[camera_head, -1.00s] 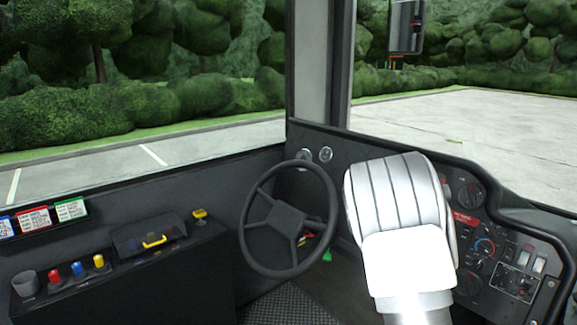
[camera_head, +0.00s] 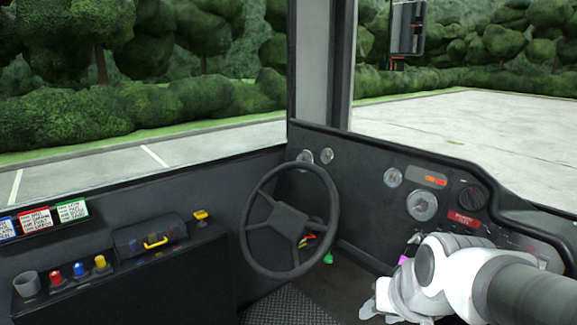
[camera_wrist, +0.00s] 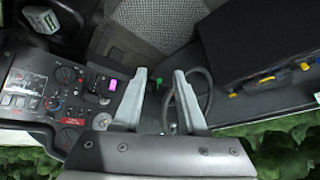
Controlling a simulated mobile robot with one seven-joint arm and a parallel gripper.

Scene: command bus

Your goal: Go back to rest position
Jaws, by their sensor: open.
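My gripper (camera_wrist: 157,92) shows in the wrist view with its two pale fingers apart and nothing between them. In the head view my gripper (camera_head: 372,309) is at the lower right, beside the steering wheel (camera_head: 290,222) and in front of the dashboard's lower part. The arm covers much of the right-hand control panel there. In the wrist view the control panel (camera_wrist: 42,95) lies left of the fingers, and part of the steering wheel (camera_wrist: 209,92) shows behind the right finger.
A side console (camera_head: 190,245) with a yellow-handled box (camera_head: 150,238) and red, blue and yellow knobs stands at the left. Round gauges (camera_head: 422,205) sit on the dashboard. A patterned seat (camera_wrist: 160,22) shows at the top of the wrist view. Floor is visible between wheel and arm.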

